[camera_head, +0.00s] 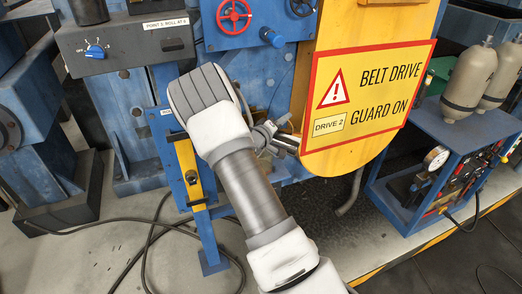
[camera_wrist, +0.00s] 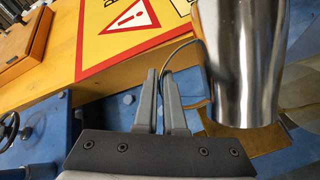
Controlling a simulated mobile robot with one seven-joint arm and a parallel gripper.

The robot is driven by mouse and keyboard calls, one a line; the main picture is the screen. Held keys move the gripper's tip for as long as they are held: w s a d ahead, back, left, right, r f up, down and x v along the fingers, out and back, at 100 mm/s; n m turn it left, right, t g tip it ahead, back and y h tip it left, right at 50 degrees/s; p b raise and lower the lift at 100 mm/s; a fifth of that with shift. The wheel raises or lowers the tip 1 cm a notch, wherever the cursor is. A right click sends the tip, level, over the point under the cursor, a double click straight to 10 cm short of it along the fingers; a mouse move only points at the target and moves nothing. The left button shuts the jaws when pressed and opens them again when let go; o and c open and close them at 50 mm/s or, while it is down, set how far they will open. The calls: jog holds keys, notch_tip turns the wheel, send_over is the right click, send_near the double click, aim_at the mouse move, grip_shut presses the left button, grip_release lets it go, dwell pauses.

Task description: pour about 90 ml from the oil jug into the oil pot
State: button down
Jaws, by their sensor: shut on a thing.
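A shiny metal vessel, which I take for the oil jug (camera_wrist: 240,65), fills the right of the wrist view, close beside my gripper (camera_wrist: 160,75). My gripper's two fingers are close together on a thin dark curved strip that runs toward the vessel and looks like its handle. In the head view my gripper (camera_head: 268,132) is mostly hidden behind my wrist, and a small part of the metal jug (camera_head: 287,144) shows in front of the yellow guard. The jug's mouth and contents are not visible. I cannot pick out the oil pot in either view.
The yellow belt drive guard (camera_head: 340,80) with its warning sign (camera_head: 370,92) stands just right of my gripper. A blue cart (camera_head: 425,165) with a gauge and tanks is at right. Black cables (camera_head: 150,225) lie on the floor at left. A wooden box (camera_wrist: 22,48) shows in the wrist view.

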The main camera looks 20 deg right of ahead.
jog(key=shift+w+a+r+n+p, duration=0.3)
jog(key=shift+r+n, duration=0.1)
jog(key=shift+r, duration=0.05)
dwell(1.1)
jog(key=shift+w+a+f, duration=0.1)
jog(key=s+d+m+b, duration=0.1)
jog(key=s+d+f+m+b, duration=0.1)
jog(key=shift+d+f+y+b, duration=0.2)
jog(key=shift+d+y+b, duration=0.1)
jog(key=shift+y+b, duration=0.1)
jog(key=shift+s+d+r+m, duration=0.1)
jog(key=shift+s+d+m, duration=0.15)
jog(key=shift+m, duration=0.15)
jog(key=shift+r, duration=0.1)
jog(key=shift+a, duration=0.15)
jog(key=shift+w, duration=0.1)
